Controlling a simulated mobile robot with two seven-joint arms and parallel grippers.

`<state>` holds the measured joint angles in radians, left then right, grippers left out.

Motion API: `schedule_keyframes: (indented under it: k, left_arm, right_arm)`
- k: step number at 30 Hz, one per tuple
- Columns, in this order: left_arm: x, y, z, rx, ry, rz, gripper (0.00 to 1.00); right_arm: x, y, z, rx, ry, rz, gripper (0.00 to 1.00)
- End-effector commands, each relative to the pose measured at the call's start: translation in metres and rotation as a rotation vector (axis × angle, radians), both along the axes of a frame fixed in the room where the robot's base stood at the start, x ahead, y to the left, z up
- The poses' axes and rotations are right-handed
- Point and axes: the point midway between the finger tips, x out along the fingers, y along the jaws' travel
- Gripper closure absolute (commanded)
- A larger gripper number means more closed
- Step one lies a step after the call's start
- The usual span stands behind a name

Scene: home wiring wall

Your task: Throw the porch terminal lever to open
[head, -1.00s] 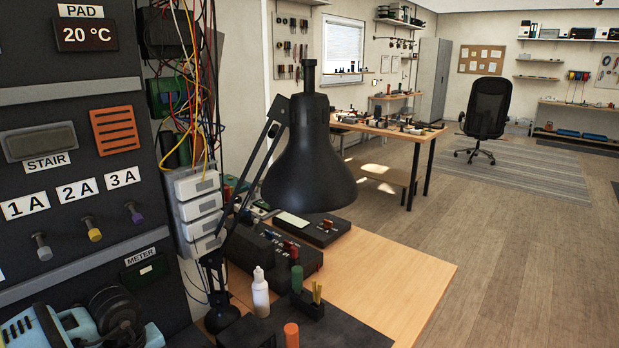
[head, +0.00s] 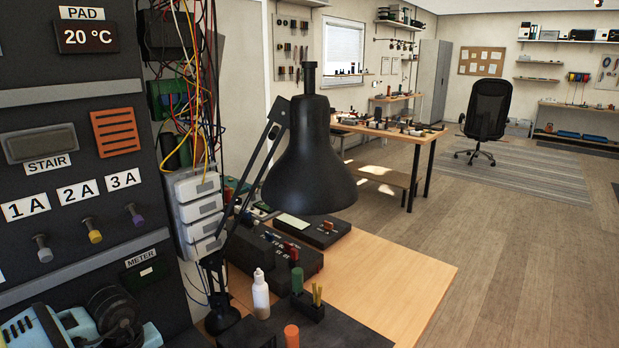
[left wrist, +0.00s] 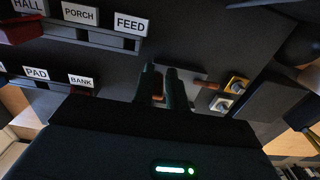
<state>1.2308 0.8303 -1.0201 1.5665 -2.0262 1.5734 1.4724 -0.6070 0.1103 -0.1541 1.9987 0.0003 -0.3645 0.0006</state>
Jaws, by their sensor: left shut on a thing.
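The white PORCH label (left wrist: 80,14) is at the top left of the left wrist view, between the HALL label (left wrist: 29,6) and the FEED label (left wrist: 130,23). A grey terminal strip (left wrist: 95,37) runs below these labels. A dark red lever (left wrist: 18,32) stands out under HALL; no raised lever shows clearly under PORCH. My left gripper (left wrist: 166,76) is right of and below FEED. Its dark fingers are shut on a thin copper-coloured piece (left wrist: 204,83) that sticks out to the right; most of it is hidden. My right gripper is not in view.
PAD and BANK labels (left wrist: 82,80) are at the left. In the head view, a black lamp (head: 312,160) stands over a wooden bench (head: 390,265), right of the dark panel (head: 95,215) and loose wires.

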Motion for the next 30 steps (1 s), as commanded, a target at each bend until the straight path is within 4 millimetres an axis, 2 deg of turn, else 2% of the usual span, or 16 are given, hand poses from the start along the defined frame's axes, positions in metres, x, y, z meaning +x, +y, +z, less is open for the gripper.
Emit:
schedule_keyframes:
  k: [30]
  left_arm:
    - [0.009, 0.013, -0.008, 0.005, 0.0, 0.003, 1.0]
  right_arm:
    - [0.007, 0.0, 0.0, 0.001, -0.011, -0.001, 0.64]
